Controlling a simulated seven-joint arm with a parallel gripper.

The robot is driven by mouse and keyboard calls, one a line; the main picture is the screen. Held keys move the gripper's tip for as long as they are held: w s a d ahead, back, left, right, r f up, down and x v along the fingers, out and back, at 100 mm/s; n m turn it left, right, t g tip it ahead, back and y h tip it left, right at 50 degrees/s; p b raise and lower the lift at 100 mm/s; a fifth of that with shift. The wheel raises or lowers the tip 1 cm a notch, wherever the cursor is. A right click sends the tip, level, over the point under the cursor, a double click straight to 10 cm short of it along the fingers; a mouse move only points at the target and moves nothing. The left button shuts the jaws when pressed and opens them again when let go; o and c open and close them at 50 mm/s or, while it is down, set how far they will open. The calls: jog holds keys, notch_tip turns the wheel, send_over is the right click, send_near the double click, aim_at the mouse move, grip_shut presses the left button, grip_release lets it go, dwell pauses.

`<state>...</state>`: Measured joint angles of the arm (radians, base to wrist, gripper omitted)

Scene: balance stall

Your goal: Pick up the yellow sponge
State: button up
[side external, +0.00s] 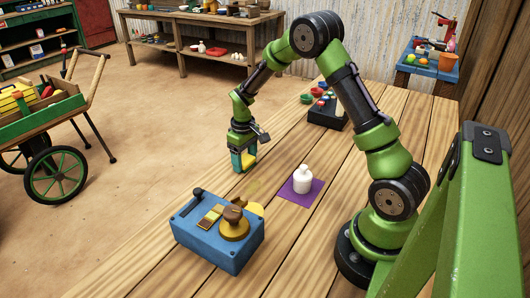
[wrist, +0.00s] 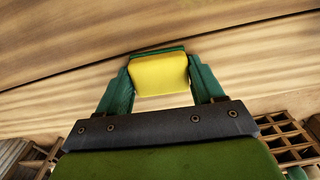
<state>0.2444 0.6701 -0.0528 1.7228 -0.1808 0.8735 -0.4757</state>
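The yellow sponge (wrist: 160,76), with a thin green layer along its far edge, sits between the two green fingers of my gripper (wrist: 160,66) in the wrist view. The fingertips meet its sides, so my gripper is shut on it.
A dark tray (side external: 325,116) with coloured items lies farther back. Bare table (side external: 385,108) shows at right.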

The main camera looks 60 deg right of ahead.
aim_at(245, 159)
jog(key=c, duration=0.5)
jog(key=shift+o, duration=0.2)
notch_tip(245, 159, up, 10)
